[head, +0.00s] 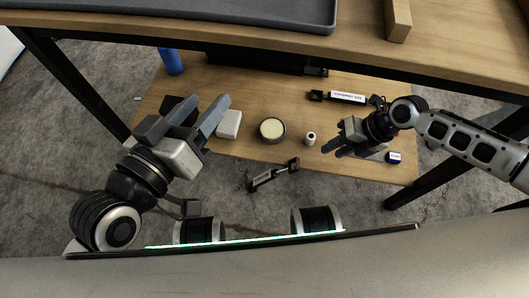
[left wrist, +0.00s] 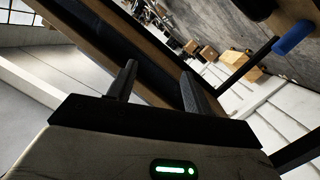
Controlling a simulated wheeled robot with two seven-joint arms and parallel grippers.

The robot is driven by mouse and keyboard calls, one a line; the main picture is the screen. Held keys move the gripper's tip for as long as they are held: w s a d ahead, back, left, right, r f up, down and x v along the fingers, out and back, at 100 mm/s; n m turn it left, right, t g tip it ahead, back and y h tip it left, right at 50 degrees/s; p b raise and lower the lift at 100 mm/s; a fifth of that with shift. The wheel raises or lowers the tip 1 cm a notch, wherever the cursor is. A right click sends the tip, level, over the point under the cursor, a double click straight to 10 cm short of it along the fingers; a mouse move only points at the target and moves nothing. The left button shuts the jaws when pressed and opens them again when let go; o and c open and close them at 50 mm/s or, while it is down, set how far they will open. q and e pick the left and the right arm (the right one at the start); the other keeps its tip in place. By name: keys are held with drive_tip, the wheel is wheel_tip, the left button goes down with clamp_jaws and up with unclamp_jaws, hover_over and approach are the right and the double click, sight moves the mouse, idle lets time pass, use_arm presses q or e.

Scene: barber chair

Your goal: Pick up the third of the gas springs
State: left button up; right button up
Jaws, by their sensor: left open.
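A dark gas spring with a white label (head: 345,97) lies on the lower wooden shelf, toward the back right. A slim dark bar with end fittings (head: 273,176), possibly another gas spring, shows just in front of the shelf's front edge; I cannot tell its height. My left gripper (head: 206,103) is open and empty in front of the shelf's left part, apart from both. Its open fingers also show in the left wrist view (left wrist: 157,76). My right gripper (head: 333,150) is over the shelf's front right part; its jaw opening is unclear.
The lower shelf (head: 245,85) also holds a round tin (head: 271,130), a white block (head: 229,123), a small white roll (head: 310,139) and a blue cylinder (head: 171,61). The upper tabletop (head: 360,45) overhangs the back, with a grey tray (head: 250,10) on it. Dark table legs flank the shelf.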

drive_tip(key=b, duration=0.2)
approach(299, 167)
drive_tip(key=b+x, duration=0.1)
drive_tip(key=x, duration=0.4)
drive_tip(key=b+x, duration=0.2)
drive_tip(key=x, duration=0.2)
drive_tip(key=shift+a+f, duration=0.1)
drive_tip(key=shift+f, duration=0.25)
drive_tip(key=shift+w+a+f+b, duration=0.1)
drive_tip(key=shift+a+f+b, duration=0.2)
drive_tip(key=shift+f+b, duration=0.15)
use_arm(q)
wheel_tip(299, 167, up, 7)
drive_tip(key=w+m+t+h, duration=0.2)
drive_tip(key=m+t+h, duration=0.1)
drive_tip(key=m+t, duration=0.1)
drive_tip(key=shift+w+a+r+t, duration=0.2)
drive_tip(key=shift+w+a+t, duration=0.05)
drive_tip(key=shift+a+t, duration=0.05)
use_arm(e)
clamp_jaws()
drive_tip(key=shift+r, duration=0.1)
